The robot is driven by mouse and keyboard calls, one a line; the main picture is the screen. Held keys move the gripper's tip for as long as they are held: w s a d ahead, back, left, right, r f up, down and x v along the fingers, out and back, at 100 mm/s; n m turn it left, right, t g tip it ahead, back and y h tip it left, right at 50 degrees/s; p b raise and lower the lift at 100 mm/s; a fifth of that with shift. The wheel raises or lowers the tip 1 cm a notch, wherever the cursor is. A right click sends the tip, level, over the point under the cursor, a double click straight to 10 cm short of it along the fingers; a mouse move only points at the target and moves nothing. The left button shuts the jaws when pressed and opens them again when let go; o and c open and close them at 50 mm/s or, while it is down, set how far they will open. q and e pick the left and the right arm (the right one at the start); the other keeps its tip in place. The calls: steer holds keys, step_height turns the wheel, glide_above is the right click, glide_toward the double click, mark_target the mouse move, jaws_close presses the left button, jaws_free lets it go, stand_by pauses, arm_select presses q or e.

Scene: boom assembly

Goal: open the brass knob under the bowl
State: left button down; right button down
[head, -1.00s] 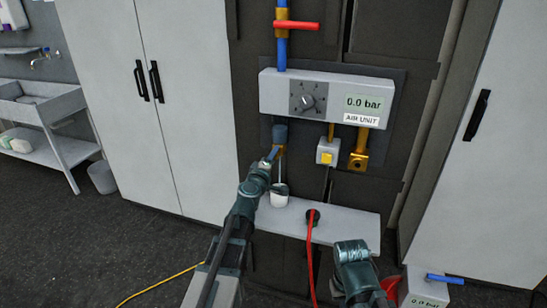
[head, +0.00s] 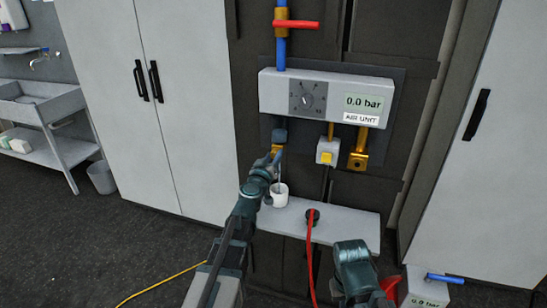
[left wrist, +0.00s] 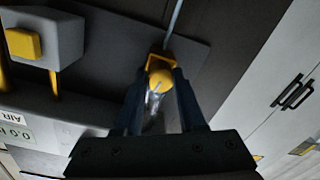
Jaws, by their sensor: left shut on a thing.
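The bowl (head: 279,134) is a dark blue cup shape under the left end of the grey air unit. The brass knob (head: 277,149) is just below it. My left gripper (head: 277,157) is at the knob from below and in front. In the left wrist view the rounded yellow knob (left wrist: 160,78) sits between the two dark fingers, which are shut on it. A thin pale tube (left wrist: 174,20) runs beyond it. My right arm shows at the bottom of the head view, but its gripper does not show clearly.
A white cup (head: 280,196) stands on the grey shelf (head: 345,228) below the bowl. The air unit (head: 325,97) reads 0.0 bar. A yellow button box (head: 327,152) is right of the bowl.

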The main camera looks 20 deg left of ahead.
arm_select(q)
steer(key=shift+m, duration=1.6)
steer(key=c, duration=0.5)
jaws_free()
steer(key=shift+s, duration=0.1)
